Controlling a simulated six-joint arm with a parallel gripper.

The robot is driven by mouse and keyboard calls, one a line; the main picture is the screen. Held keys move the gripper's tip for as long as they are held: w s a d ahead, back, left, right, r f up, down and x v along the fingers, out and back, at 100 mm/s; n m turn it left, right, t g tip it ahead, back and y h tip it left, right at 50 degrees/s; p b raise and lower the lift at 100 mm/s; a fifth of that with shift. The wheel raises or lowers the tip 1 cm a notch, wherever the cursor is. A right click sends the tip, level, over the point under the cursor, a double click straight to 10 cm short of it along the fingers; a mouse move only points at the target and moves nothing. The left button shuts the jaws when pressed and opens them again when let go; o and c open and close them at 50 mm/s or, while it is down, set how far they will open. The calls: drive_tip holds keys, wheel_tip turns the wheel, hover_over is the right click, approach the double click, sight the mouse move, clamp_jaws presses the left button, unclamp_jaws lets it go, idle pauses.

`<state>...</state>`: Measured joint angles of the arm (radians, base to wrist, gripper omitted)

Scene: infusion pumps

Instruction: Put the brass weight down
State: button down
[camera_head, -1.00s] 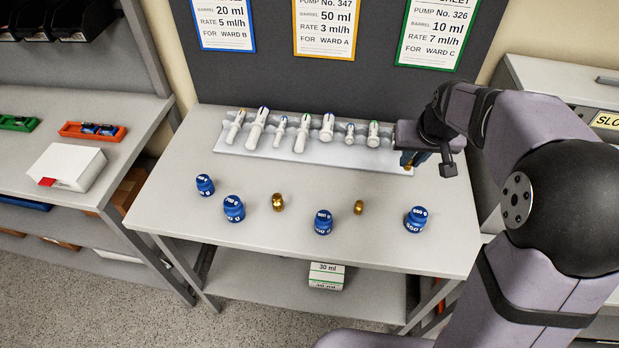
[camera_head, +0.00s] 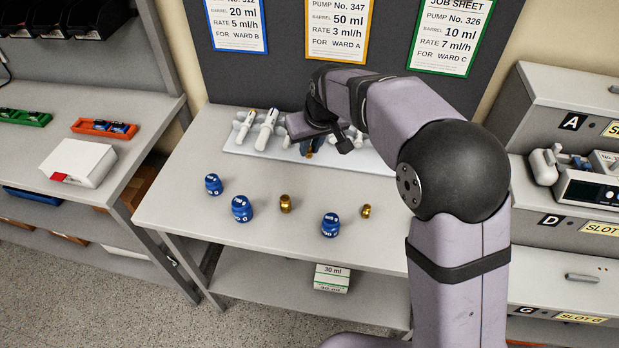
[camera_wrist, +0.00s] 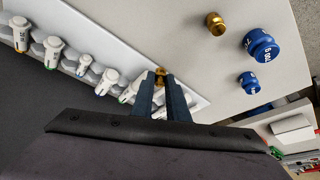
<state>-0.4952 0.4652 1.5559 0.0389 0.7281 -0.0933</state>
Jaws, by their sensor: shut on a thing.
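My gripper (camera_head: 312,148) is shut on a small brass weight (camera_head: 309,154). The weight also shows between the fingertips in the wrist view (camera_wrist: 160,73), mostly covered by them. In the head view the gripper is over the white syringe rack (camera_head: 235,147), near its middle, and hides several syringes. I cannot tell how high the weight is above the rack or table. Two other brass weights stand on the table, one near the middle (camera_head: 285,203) and one farther right (camera_head: 366,211).
Blue weights stand on the table at the left (camera_head: 213,184), left front (camera_head: 242,208) and middle front (camera_head: 330,224). Bare table (camera_head: 180,205) shows at the left front. My arm covers the table's right side. A drawer cabinet (camera_head: 550,90) stands at the right.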

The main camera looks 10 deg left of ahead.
drive_tip(key=shift+f+p, duration=1.1)
drive_tip(key=shift+f, duration=3.75)
drive_tip(key=shift+f, duration=0.15)
drive_tip(key=c, duration=1.7)
unclamp_jaws()
drive_tip(key=shift+s+d+r, duration=0.1)
drive_tip(key=shift+r, duration=0.6)
drive_tip(key=b+v, duration=0.2)
drive_tip(key=v, duration=0.9)
drive_tip(key=shift+d, duration=0.1)
